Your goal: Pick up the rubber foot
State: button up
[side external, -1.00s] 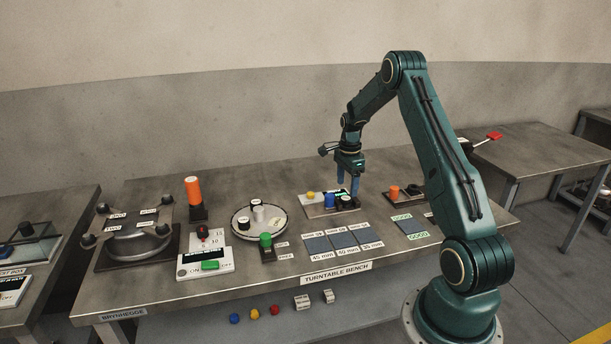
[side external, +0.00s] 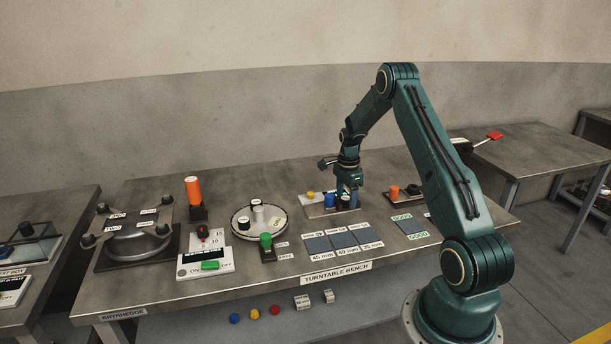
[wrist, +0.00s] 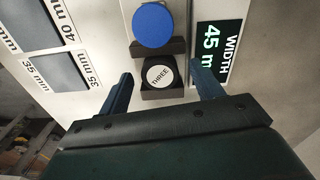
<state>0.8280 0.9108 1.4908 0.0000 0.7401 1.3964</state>
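A black rubber foot (wrist: 160,76) with a round white top marked "THREE" sits between two dark blocks on a light plate in the wrist view. My gripper (wrist: 162,88) is open, its two blue fingers spread to either side of the foot, with visible gaps. In the side external view my gripper (side external: 347,188) is low over the plate (side external: 316,211) at the back of the bench. The foot is mostly hidden by the fingers there. I cannot tell how far down its sides the fingertips reach.
A blue round knob (wrist: 153,27) stands just beyond the foot. A display (wrist: 219,52) reading "WIDTH 45 m", cut off, lies beside the right finger. Labelled pads (side external: 345,240) lie in front.

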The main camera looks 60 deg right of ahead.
aim_at(346, 198)
jog(key=c, duration=1.1)
jog(key=shift+o, duration=0.2)
jog(key=shift+r, duration=0.1)
notch_tip(346, 198, up, 20)
dwell(0.3)
